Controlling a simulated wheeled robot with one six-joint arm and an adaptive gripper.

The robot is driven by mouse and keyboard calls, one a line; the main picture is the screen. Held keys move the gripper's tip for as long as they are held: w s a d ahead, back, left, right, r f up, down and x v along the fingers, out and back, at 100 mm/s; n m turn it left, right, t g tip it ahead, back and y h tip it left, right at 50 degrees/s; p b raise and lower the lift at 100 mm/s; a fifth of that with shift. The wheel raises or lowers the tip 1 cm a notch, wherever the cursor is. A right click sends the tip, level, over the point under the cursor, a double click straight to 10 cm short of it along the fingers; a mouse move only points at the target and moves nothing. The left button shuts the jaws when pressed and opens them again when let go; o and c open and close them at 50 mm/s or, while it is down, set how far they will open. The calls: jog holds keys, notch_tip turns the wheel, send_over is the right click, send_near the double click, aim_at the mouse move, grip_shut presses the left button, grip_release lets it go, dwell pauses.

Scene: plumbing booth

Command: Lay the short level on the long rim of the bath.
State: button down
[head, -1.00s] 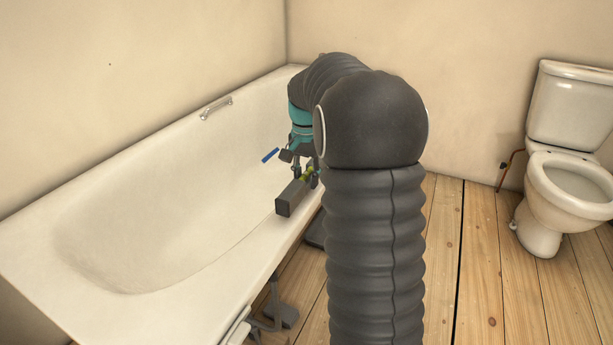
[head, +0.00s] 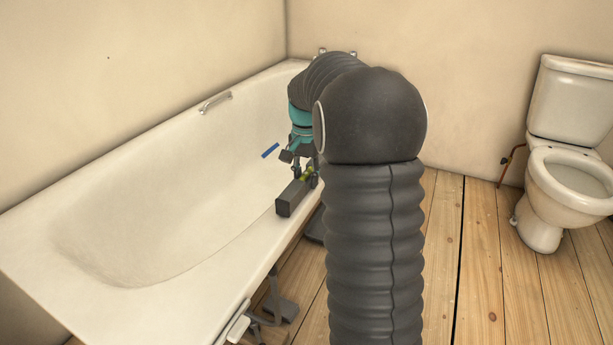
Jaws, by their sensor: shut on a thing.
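The short level (head: 292,196) is a dark grey bar with a yellow-green vial part near its far end. It is at the near long rim (head: 255,250) of the white bath, lined up along it. It looks to be on or just above the rim; I cannot tell if it touches. My gripper (head: 305,173) is shut on the level from above, near the vial. My arm hides part of the gripper and the far end of the rim.
A chrome grab handle (head: 215,102) is on the bath's far long side. A blue strip (head: 270,150) shows beside my gripper. Grey feet and a bracket (head: 281,305) show under the bath. A toilet (head: 560,170) stands at the right. Bare floorboards (head: 480,270) lie between.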

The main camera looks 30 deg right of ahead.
aim_at(306, 171)
jog(key=shift+f, duration=0.15)
jog(key=c, duration=0.7)
grip_release()
notch_tip(306, 171, up, 12)
